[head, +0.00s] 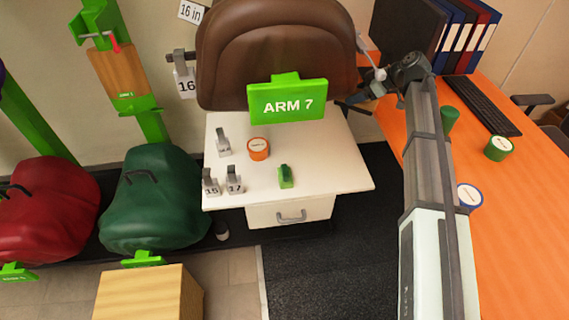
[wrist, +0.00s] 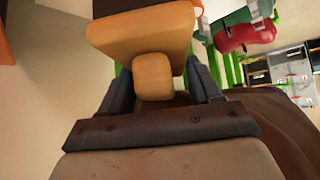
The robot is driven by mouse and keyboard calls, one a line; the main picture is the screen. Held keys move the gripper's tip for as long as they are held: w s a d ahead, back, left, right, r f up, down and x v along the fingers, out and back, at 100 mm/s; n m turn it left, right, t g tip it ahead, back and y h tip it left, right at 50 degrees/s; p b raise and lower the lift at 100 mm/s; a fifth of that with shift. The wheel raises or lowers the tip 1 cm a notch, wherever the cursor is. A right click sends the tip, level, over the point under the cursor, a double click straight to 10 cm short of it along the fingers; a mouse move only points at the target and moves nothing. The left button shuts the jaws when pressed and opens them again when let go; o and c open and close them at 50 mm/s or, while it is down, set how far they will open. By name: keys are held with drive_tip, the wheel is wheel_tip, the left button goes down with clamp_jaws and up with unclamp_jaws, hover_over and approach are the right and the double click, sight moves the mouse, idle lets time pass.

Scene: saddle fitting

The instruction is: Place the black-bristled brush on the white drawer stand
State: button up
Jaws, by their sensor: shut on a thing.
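The brush (wrist: 140,35) is in my gripper in the wrist view, with a tan wooden body and a dark strip, likely its black bristles, at the top edge of the picture. My gripper (wrist: 153,85) is shut on its rounded wooden knob, one finger on each side. In the head view my gripper (head: 363,88) is at the far right of the brown saddle, above the stand's back right corner; I cannot make out the brush there. The white drawer stand (head: 335,170) is below and left of my gripper, its drawer (head: 290,214) closed.
The stand top holds an orange roll (head: 258,149), a small green object (head: 286,177) and several numbered grey clips (head: 234,180). Its right part is clear. The brown saddle (head: 275,50) and ARM 7 sign (head: 287,99) overhang its back. An orange desk (head: 520,220) stands right.

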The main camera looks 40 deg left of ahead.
drive_tip(key=f, duration=2.9)
drive_tip(key=shift+s+a+f, duration=0.2)
drive_tip(key=shift+a+f, duration=0.15)
drive_tip(key=shift+a, duration=0.05)
drive_tip(key=shift+f, duration=0.15)
drive_tip(key=o, duration=1.3)
drive_tip(key=shift+c, duration=0.2)
drive_tip(key=shift+d+r, duration=0.1)
drive_tip(key=shift+r, duration=0.15)
drive_tip(key=v, duration=0.7)
drive_tip(key=shift+d+r, duration=0.1)
drive_tip(key=shift+r, duration=0.05)
